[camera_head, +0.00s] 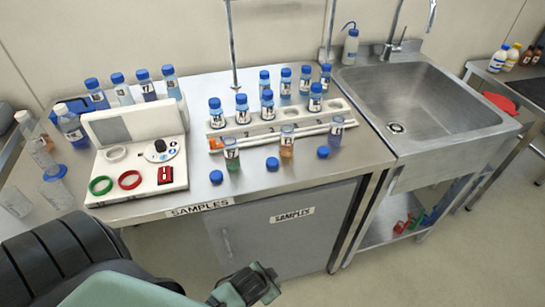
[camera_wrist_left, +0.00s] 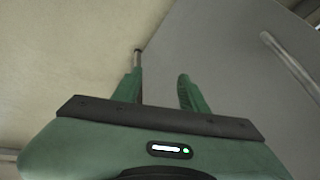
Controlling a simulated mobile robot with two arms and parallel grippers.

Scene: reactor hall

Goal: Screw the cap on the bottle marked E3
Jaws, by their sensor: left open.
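Three uncapped bottles stand at the front of the steel bench: one with green liquid (camera_head: 232,160), one with orange liquid (camera_head: 287,148) and one with purple liquid (camera_head: 335,138). Their labels are too small to read surely, so I cannot tell which is E3. Three blue caps lie on the bench before them: left cap (camera_head: 216,177), middle cap (camera_head: 272,164) and right cap (camera_head: 323,152). My left gripper (camera_head: 264,280) is low in front of the cabinet, away from bottles and caps. In the left wrist view its jaws (camera_wrist_left: 160,74) are open and empty. My right gripper is out of view.
Behind the bottles is a pale rack (camera_head: 355,118) with several blue-capped bottles. A white device (camera_head: 110,192) with coloured rings stands left. A sink (camera_head: 430,130) is right. The cabinet (camera_head: 280,240) is below the bench. The bench front strip around the caps is narrow.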

